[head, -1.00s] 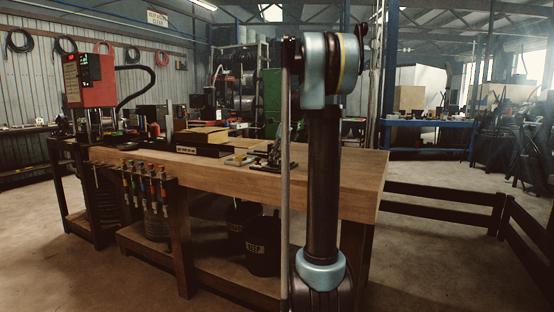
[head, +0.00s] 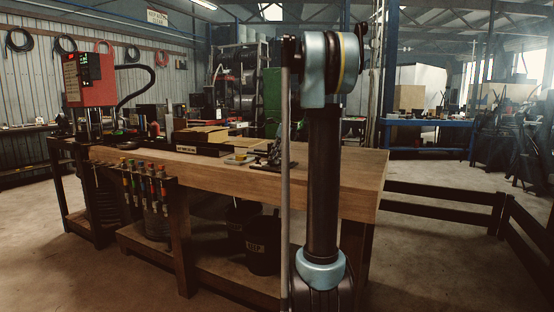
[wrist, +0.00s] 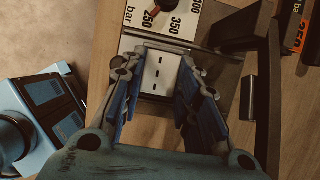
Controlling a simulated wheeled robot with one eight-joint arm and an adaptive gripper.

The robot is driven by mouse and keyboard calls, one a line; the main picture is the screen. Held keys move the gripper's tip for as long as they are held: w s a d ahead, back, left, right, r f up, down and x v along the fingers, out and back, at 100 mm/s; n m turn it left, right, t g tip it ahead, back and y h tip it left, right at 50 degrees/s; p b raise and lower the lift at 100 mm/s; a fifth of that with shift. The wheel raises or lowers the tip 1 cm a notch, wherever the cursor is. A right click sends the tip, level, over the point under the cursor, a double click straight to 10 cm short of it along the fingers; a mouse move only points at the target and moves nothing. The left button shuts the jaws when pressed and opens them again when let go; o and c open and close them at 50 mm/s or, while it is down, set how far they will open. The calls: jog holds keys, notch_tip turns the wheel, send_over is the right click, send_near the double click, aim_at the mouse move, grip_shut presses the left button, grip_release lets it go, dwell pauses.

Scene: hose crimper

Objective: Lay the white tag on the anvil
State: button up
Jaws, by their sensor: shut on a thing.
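My gripper (wrist: 157,80) has blue finger pads, one on each side of a small white tag (wrist: 157,74) with short black marks. It is shut on the tag. In the wrist view the tag is above, or against, a larger white plate (wrist: 165,45) printed with large numbers and "bar"; I cannot tell whether they touch. In the head view my arm stands in front of the bench and hides part of it; I cannot make out the tag there. I cannot identify the anvil with certainty in either view.
The wooden bench (head: 340,178) carries a dark labelled tray (head: 205,149) and a small yellowish item (head: 240,158). A red machine (head: 90,80) stands at its left end. Several coloured-handled tools (head: 145,180) hang on its front. A dark frame part (wrist: 268,90) rises right of my gripper.

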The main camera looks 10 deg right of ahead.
jog(key=o, duration=0.8)
jog(key=shift+r, duration=4)
